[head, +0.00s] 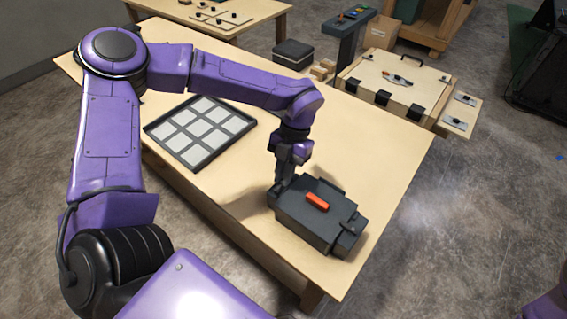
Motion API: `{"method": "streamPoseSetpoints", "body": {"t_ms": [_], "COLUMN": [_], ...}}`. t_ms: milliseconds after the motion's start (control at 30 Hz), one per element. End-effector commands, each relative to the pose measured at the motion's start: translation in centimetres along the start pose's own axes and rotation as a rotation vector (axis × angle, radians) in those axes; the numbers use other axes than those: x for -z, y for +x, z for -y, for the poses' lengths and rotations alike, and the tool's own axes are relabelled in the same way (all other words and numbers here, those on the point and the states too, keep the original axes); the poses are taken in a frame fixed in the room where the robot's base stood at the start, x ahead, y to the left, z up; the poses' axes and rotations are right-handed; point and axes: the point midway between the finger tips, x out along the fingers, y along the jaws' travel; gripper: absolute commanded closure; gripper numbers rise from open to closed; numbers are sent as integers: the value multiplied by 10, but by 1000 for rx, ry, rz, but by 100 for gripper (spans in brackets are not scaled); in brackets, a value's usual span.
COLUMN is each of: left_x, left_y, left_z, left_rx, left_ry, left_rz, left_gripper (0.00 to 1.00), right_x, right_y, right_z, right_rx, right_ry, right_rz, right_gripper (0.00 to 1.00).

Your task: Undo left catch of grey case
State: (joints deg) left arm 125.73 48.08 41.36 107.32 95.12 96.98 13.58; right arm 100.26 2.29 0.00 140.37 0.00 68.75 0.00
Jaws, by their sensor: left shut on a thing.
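The grey case (310,222) lies near the front right of the wooden table, with an orange piece (317,202) on its lid. My left gripper (281,187) points down at the left end of the case, shut on the left catch there. The fingers mostly hide this catch, so I cannot tell its exact position. The right catch (352,226) shows at the case's other end. The lid looks closed. My right gripper is out of view.
A dark tray (178,157) with several pale square cells lies left of the case on the table (365,145). A wooden box (390,85) with dark catches stands beyond the far right edge. The table right of the case is clear.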

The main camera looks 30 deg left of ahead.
Motion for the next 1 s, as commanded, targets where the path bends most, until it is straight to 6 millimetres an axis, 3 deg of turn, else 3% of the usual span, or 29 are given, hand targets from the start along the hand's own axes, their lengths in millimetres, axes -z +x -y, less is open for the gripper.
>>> {"method": "streamPoseSetpoints", "body": {"t_ms": [467, 500, 567, 867, 1000], "left_x": [-1, -1, -1, -1, -2], "left_y": [-2, -2, -2, -2, -21], "left_z": [0, 0, 0, 0, 0], "left_rx": [-4, -4, -4, -4, -5], "left_ry": [11, 11, 11, 10, 9], "left_rz": [7, 7, 6, 4, 7], "left_gripper": [100, 76, 61, 61, 61], "right_x": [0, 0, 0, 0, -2], "right_y": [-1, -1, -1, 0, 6], "right_z": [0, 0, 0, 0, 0], "right_rx": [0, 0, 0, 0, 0], "right_ry": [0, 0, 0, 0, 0], "right_rz": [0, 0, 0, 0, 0], "right_gripper": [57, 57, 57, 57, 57]}}
